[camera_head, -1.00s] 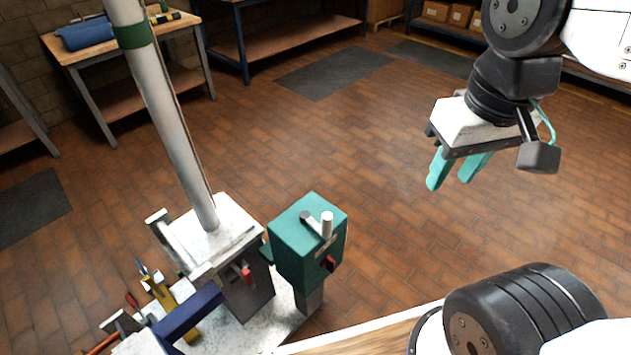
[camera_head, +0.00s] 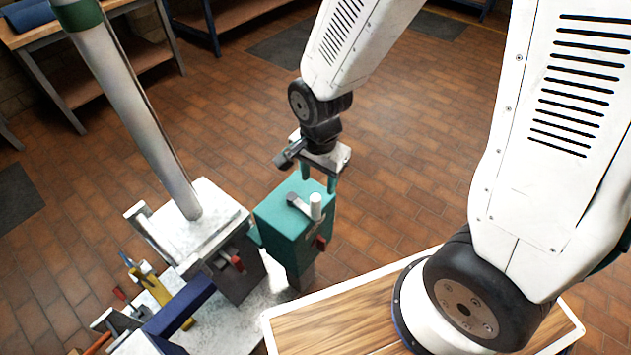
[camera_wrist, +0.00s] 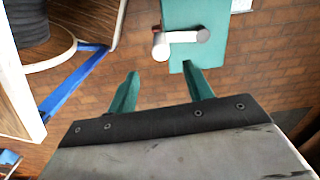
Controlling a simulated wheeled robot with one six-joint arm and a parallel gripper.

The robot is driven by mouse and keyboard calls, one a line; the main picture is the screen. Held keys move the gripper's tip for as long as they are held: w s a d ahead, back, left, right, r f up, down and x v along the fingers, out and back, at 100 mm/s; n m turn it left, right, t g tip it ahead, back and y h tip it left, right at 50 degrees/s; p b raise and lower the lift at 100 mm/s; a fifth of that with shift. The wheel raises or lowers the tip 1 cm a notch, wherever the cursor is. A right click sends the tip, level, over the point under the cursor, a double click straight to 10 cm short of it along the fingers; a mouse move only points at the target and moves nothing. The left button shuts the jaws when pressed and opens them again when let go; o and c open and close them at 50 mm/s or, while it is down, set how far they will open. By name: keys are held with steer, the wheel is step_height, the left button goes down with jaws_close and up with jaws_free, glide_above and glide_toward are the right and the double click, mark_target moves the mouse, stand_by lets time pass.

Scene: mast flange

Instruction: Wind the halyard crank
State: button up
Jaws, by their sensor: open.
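The halyard crank (camera_head: 301,203) sits on top of a teal winch box (camera_head: 283,222). The box stands beside the mast (camera_head: 150,120). My gripper (camera_head: 319,182) is open and empty, pointing down, just behind and above the box in the head view. In the wrist view, the teal fingers (camera_wrist: 157,82) are apart, and the crank (camera_wrist: 183,36) with its knob (camera_wrist: 161,48) lies ahead of the fingertips, not between them.
A red lever (camera_head: 320,242) is on the box's side. Another red handle (camera_head: 237,264) is on the mast base (camera_head: 205,215). Tools, including a yellow one (camera_head: 155,288), lie at lower left. Open brick floor (camera_head: 400,170) lies behind the box.

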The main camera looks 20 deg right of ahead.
mark_target(315, 198)
steer(key=shift+a+f+m, duration=0.2)
steer(key=shift+f, duration=0.4)
steer(key=shift+a+f+m, duration=0.15)
steer(key=shift+f+m, duration=0.05)
steer(key=shift+f, duration=4.05)
steer(key=shift+c, duration=1.2)
steer(key=c, duration=0.8)
